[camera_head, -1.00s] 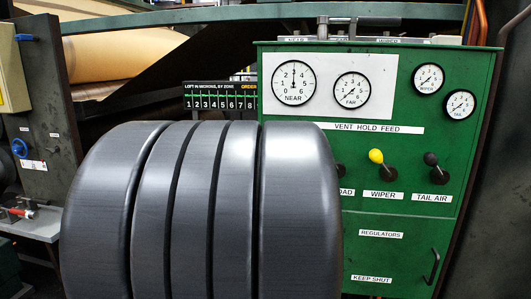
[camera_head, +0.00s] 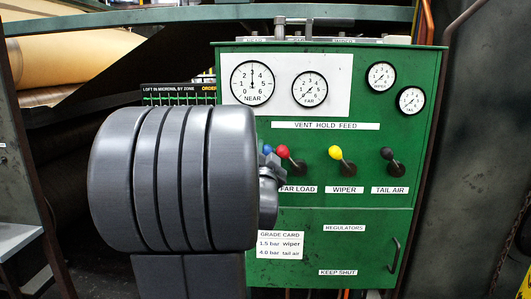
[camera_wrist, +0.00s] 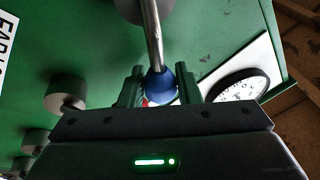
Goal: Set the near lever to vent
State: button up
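The near lever has a blue ball knob (camera_wrist: 161,86) on a steel rod (camera_wrist: 152,35). In the wrist view the knob lies between the two fingers of my gripper (camera_wrist: 160,80), with a small gap at each side, so my gripper looks open around it. In the head view only a bit of the blue knob (camera_head: 267,150) shows, beside the red knob (camera_head: 283,152) of the far load lever. My arm hides the near lever's base and label. The panel's strip (camera_head: 326,125) reads vent, hold, feed. The near gauge (camera_head: 252,83) needle points about straight up.
On the green panel (camera_head: 300,222), the yellow wiper lever (camera_head: 335,153) and black tail air lever (camera_head: 387,154) stand to the right of the red one. A far gauge (camera_head: 309,89) and two small gauges sit above. A grade card (camera_head: 281,245) is below.

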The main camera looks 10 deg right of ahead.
grip_shut()
